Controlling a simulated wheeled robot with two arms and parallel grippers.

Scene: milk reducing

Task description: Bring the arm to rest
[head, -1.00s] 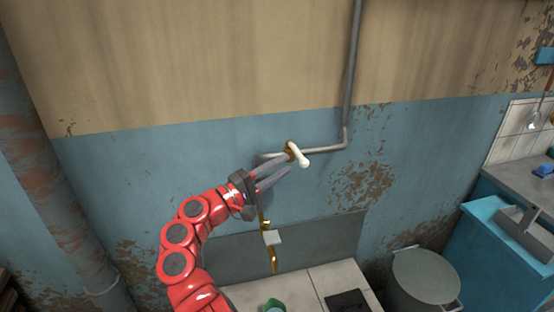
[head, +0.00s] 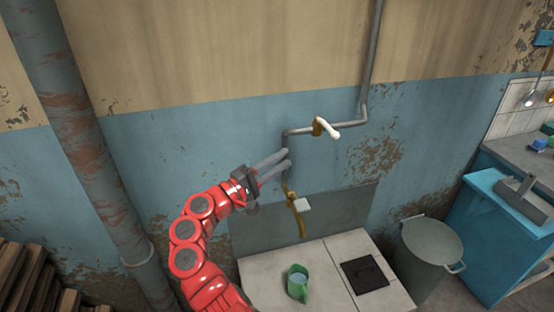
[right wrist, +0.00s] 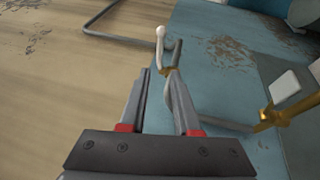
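My right gripper (head: 284,158) is at the end of my red arm in the head view. It is empty, and its two grey fingers stand apart. In the head view it is left of and below the upper valve (head: 325,129), which has a white handle and a brass body on the wall pipe. The gripper is clear of the handle there. In the right wrist view the fingers (right wrist: 159,72) show a gap, with the white handle (right wrist: 160,42) beyond their tips. My left gripper is not in view.
A brass tap with a white handle (head: 302,205) is below the gripper. A lidded metal bin (head: 432,243) and blue cabinet (head: 497,235) are at right. A thick pipe (head: 95,160) runs down at left.

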